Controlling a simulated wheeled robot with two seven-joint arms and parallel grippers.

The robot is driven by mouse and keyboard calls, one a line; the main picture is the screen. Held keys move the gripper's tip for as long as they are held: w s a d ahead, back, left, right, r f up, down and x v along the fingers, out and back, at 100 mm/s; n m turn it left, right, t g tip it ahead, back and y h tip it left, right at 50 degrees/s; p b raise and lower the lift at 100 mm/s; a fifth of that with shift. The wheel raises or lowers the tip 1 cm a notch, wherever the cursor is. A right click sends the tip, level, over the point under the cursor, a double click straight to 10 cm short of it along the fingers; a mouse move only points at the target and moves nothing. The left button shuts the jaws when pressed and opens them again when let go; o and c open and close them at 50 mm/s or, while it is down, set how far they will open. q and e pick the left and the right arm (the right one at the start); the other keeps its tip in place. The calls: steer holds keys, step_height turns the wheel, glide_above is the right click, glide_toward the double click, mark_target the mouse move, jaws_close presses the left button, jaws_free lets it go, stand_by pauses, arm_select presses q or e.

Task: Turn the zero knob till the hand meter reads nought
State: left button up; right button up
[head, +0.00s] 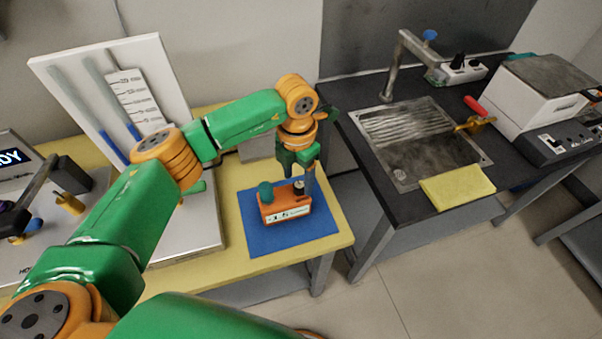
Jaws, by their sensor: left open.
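The hand meter (285,211) is a small orange box with a white front panel. It lies on a blue mat (264,242) on the yellow bench. A green rounded part (265,191) stands on its left end, and a dark knob with a pale top (299,188) on its right end. I cannot tell from their looks which is the zero knob, and the reading is too small to make out. My left gripper (299,172) points down, open, just above the dark knob, with one finger close beside it. Contact cannot be told. My right gripper is out of view.
A white board with a scale (132,97) stands behind on the left, near a device with a lit display (10,157). A dark sink bench (381,150) with a yellow cloth (457,186) is on the right, across a gap. The mat's front is clear.

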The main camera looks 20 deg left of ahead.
arm_select(q)
steer(key=shift+f, duration=0.6)
steer(key=shift+w+d+f, duration=0.15)
steer(key=shift+w+f, duration=0.1)
steer(key=shift+f, duration=0.2)
steer(key=shift+s, duration=0.1)
jaws_close()
